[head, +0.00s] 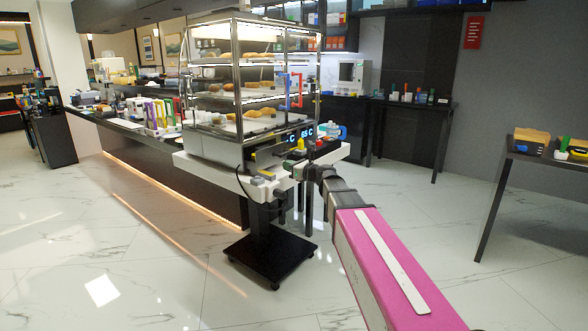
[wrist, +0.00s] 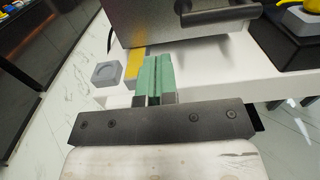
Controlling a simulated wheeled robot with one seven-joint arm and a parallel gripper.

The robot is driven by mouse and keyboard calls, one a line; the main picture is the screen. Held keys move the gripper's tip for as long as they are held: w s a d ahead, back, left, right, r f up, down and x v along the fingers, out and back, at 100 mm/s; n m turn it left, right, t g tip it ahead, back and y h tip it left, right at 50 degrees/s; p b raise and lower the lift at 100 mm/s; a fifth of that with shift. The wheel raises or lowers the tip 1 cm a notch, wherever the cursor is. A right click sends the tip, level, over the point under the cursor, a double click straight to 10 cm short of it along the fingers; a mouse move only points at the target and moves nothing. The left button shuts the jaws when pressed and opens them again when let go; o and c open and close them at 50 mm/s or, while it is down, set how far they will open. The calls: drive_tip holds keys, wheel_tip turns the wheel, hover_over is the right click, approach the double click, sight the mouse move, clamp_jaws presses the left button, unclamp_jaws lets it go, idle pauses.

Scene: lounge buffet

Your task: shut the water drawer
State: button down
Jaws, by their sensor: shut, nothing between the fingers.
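The glass food case (head: 250,85) stands on a white-topped wheeled cart, with lit digits on its base. In the wrist view a steel front (wrist: 165,25) with a dark bar handle (wrist: 222,13) is at the top, above the white top. It may be the water drawer; I cannot tell surely, nor how far out it stands. My gripper (wrist: 154,75) has green fingers, closed together and empty. They point toward the steel front, low and left of the handle; contact is unclear. In the head view my gripper (head: 299,172) is at the cart's front edge, and my arm partly hides that area.
A black block with a yellow item (wrist: 304,22) stands at right. The cart's black base (head: 270,258) rests on the floor. Open floor lies around it.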

sight(268, 160)
drive_tip(key=x, duration=0.8)
drive_tip(key=shift+w+a, duration=0.1)
drive_tip(key=shift+a, duration=0.05)
drive_tip(key=x, duration=0.6)
drive_tip(key=shift+w+a, duration=0.15)
drive_tip(key=shift+w, duration=0.05)
drive_tip(key=v, duration=1.4)
drive_tip(key=shift+s, duration=0.15)
